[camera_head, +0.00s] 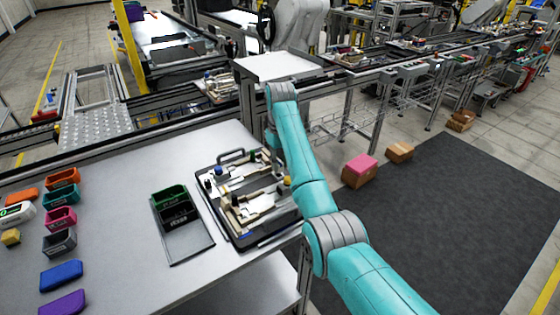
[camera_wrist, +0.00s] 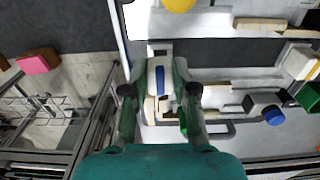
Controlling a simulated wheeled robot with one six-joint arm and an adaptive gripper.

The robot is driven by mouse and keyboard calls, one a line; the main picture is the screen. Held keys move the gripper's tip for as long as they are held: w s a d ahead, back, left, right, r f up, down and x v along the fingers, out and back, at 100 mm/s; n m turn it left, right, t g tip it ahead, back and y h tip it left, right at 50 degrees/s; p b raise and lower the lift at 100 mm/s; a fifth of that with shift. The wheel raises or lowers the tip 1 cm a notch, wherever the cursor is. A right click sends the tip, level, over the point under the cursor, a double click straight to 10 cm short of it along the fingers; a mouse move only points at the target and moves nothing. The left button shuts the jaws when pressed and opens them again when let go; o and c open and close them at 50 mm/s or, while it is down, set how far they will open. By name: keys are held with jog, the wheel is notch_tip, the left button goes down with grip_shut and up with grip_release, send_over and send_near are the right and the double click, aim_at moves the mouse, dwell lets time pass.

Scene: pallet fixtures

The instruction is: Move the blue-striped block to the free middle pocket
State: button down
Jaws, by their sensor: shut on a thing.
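In the wrist view my gripper (camera_wrist: 158,92) is shut on the blue-striped block (camera_wrist: 153,78), a pale block with a blue stripe along it. One finger lies on each side of it. The block is over or at the edge part of the pallet fixture (camera_wrist: 225,50); I cannot tell whether it touches it. In the head view the fixture (camera_head: 243,242) is a dark-edged tray with pale pieces on the table, and my arm hides part of its right side. The held block and the middle pocket are not clear there.
A blue knob (camera_wrist: 273,116) and a yellow knob (camera_wrist: 178,4) stand on the fixture. Several coloured bins stand further left, including an orange one (camera_head: 62,178). Bare table lies between.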

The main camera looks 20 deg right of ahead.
jog(key=shift+f, duration=0.75)
jog(key=c, duration=0.8)
grip_release()
jog(key=shift+r, duration=0.1)
